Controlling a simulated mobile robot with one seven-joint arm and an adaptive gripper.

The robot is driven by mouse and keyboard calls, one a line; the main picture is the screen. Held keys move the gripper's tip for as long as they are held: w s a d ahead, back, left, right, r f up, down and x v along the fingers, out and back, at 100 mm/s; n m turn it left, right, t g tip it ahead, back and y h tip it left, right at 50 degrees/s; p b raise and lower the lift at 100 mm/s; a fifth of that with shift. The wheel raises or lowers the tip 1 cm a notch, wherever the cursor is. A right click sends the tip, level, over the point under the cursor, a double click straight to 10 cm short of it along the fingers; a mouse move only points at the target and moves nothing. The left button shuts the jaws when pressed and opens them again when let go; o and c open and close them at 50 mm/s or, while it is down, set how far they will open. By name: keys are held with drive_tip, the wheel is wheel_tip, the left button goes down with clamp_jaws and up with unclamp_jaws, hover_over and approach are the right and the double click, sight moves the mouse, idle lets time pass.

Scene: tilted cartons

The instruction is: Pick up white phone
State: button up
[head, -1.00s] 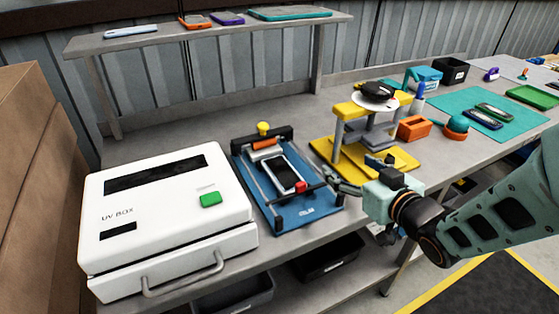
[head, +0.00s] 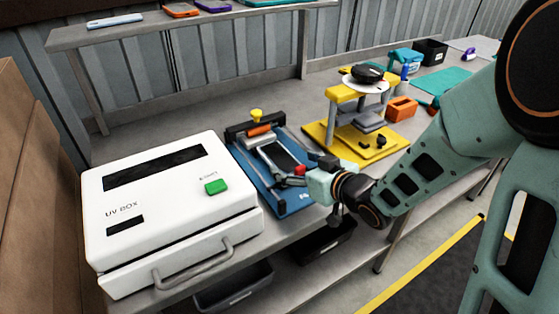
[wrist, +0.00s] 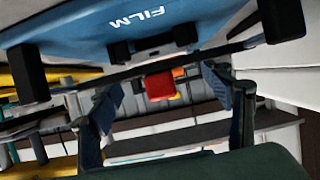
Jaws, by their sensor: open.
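A phone with a white frame and dark face (head: 278,152) lies in the blue film fixture (head: 290,203) in the head view. My arm and the fixture's red knob partly cover its near end. A pale, whitish phone (head: 115,20) also lies on the back shelf at the upper left. My gripper (head: 312,168) is at the fixture's right side, close to the red knob (head: 299,169). In the wrist view, my gripper (wrist: 163,97) is open, with the red knob (wrist: 160,85) seen between its fingers. No phone is clearly visible there.
The white UV box (head: 165,215) stands left of the fixture. The yellow press (head: 362,140) stands to the right, close to my arm. An orange block (head: 402,108) is beyond it. The shelf (head: 200,24) overhangs the back of the bench.

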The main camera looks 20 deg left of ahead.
sight(280, 158)
drive_tip(key=x, duration=0.5)
drive_tip(key=shift+a, duration=0.2)
drive_tip(key=c, duration=1.5)
